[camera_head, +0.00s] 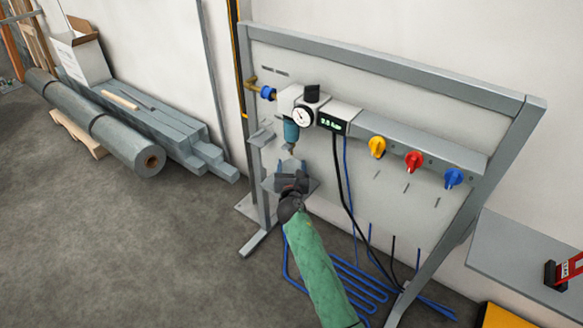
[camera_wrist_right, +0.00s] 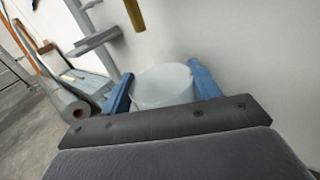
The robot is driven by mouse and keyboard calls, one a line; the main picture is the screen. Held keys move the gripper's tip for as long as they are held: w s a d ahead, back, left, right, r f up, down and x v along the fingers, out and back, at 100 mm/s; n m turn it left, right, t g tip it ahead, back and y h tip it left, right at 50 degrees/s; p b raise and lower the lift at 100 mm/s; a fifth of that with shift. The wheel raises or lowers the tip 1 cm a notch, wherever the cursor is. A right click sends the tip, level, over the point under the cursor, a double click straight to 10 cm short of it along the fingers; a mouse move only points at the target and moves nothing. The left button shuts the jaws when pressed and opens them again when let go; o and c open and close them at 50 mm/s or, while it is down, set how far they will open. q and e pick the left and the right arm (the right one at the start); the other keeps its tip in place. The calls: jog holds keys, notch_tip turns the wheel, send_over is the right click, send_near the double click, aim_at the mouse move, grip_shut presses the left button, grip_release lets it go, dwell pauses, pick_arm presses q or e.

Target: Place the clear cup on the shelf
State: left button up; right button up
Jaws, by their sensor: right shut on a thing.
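The clear cup (camera_wrist_right: 162,86) is between the two blue fingers of my right gripper (camera_wrist_right: 160,88) in the right wrist view. The gripper is shut on it, with a finger on each side. In the head view my right gripper (camera_head: 291,182) is in front of the metal frame, below the blue filter unit; the cup is hard to make out there. A small grey shelf (camera_head: 261,137) sticks out from the frame's left post, up and left of the gripper. A similar grey ledge (camera_wrist_right: 96,42) shows left of the cup in the wrist view. My left gripper is not in view.
A pressure gauge (camera_head: 303,117), a digital display (camera_head: 332,124) and coloured knobs (camera_head: 414,160) are on the frame's panel. Blue hoses (camera_head: 350,280) hang below. Rolls and grey beams (camera_head: 150,118) lie at the left. A side table (camera_head: 525,250) stands at right.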

jog(key=o, duration=0.6)
jog(key=shift+f, duration=0.1)
jog(key=shift+o, duration=0.3)
jog(key=s, duration=1.2)
